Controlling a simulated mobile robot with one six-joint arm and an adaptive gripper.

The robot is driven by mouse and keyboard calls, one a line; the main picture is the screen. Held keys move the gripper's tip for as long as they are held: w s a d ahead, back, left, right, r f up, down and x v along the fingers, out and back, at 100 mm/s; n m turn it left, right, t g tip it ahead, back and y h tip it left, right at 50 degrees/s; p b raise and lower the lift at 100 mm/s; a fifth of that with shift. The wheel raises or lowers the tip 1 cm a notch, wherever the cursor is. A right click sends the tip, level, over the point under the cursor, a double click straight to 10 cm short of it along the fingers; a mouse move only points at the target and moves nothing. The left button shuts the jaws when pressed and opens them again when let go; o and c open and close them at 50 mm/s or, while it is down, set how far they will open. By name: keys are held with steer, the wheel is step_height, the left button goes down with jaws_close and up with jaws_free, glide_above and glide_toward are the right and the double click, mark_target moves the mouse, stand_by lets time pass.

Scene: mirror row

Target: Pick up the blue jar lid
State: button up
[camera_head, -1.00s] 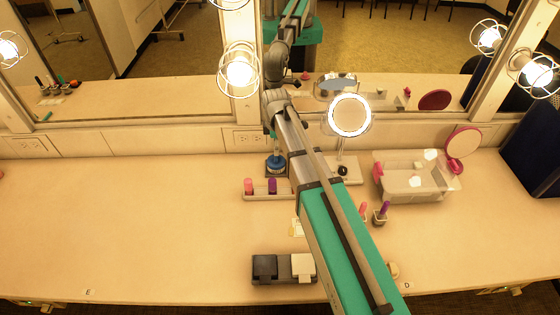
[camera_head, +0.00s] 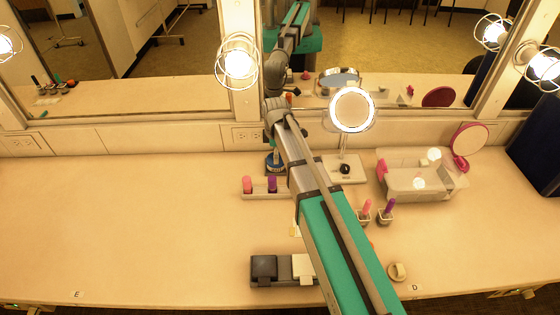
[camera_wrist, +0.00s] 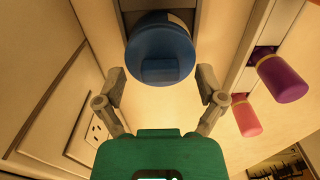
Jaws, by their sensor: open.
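The blue jar lid (camera_wrist: 160,48) shows large at the top centre of the wrist view, round, with a raised block on its face. A dark surface shows behind it. In the head view only a small blue part of the lid (camera_head: 271,169) shows beside my arm near the back wall; the rest is hidden by my gripper and arm. My gripper (camera_wrist: 162,86) is open and empty in the wrist view. Its two fingers are apart, below the lid's left and right sides in the picture. No contact with the lid shows.
A rack with a pink tube (camera_wrist: 247,117) and a purple tube (camera_wrist: 281,78) stands close to the right. A wall outlet (camera_wrist: 98,130) is at the left. A round lit mirror (camera_head: 352,109) stands right of my arm. The left counter (camera_head: 130,220) is clear.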

stand_by(0.5)
steer(key=c, duration=1.1)
steer(key=shift+o, duration=0.2)
steer(key=shift+r, duration=0.25)
steer(key=shift+r+p, duration=0.75)
steer(key=shift+p, duration=0.25)
steer(key=s+r+p, duration=1.1)
steer(key=s, duration=0.3)
steer(key=shift+w+f, duration=0.1)
